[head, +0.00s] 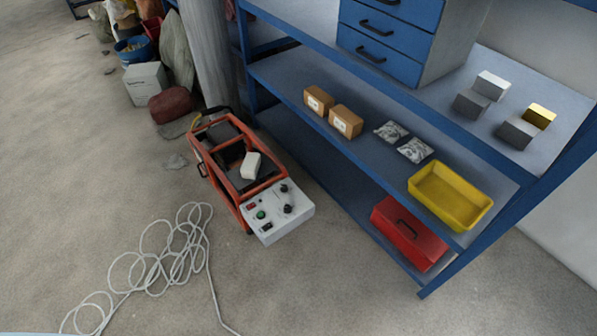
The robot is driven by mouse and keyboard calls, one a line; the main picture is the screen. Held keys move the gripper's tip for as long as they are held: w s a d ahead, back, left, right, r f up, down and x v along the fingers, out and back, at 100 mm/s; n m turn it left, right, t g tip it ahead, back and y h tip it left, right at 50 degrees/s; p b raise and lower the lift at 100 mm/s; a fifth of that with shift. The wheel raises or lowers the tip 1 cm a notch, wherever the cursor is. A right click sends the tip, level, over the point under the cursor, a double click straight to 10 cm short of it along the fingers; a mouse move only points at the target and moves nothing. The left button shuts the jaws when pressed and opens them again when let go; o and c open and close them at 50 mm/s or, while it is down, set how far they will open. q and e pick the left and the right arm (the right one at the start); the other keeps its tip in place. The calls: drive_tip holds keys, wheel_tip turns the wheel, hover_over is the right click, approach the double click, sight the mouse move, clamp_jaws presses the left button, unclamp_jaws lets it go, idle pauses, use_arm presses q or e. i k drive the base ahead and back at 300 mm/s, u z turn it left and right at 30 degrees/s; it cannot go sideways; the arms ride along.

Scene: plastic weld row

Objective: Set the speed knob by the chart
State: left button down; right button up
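An orange-framed machine (240,180) stands on the floor left of the blue shelf. A white control panel (290,222) is at its near end. On the panel are two black knobs, an upper one (284,188) and a lower one (287,209). A green button (261,215), a red switch (251,205) and a dark switch (267,227) sit on the panel's left part. Labels and pointer marks are too small to read, so I cannot tell which knob is for speed. I cannot make out a chart. Neither gripper is in view.
A blue shelf (300,58) holds cardboard boxes (346,121), a yellow bin (448,197) and a red toolbox (408,233). A white cable (165,260) lies coiled on the floor at the front left. Bags and a white box (146,83) stand by a grey pillar (208,55).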

sight(284, 188)
drive_tip(key=u, duration=0.5)
drive_tip(key=i, duration=0.95)
drive_tip(key=u, duration=0.75)
